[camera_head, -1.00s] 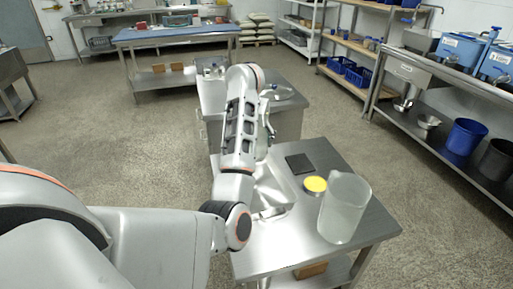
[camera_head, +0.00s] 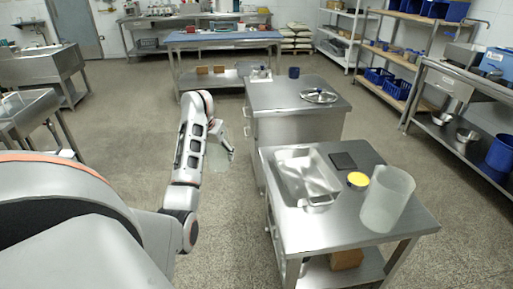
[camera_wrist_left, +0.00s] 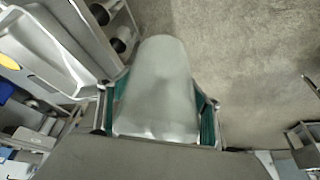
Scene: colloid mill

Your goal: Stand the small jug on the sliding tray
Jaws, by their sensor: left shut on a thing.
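My left gripper (camera_head: 220,136) is shut on a small grey translucent jug (camera_wrist_left: 155,85), held over open floor to the left of the near steel table. In the head view the jug (camera_head: 221,153) is partly hidden by my arm and blends with the floor. In the left wrist view the green-padded fingers of the gripper (camera_wrist_left: 157,112) press on both sides of the jug. I cannot tell for certain which thing is the sliding tray. My right gripper is not in view.
The near steel table (camera_head: 330,228) bears a steel pan (camera_head: 291,188), a black square plate (camera_head: 343,160), a yellow-topped container (camera_head: 358,180) and a larger translucent jug (camera_head: 388,198). A steel cabinet (camera_head: 300,122) stands behind. The floor (camera_head: 120,120) at left is clear.

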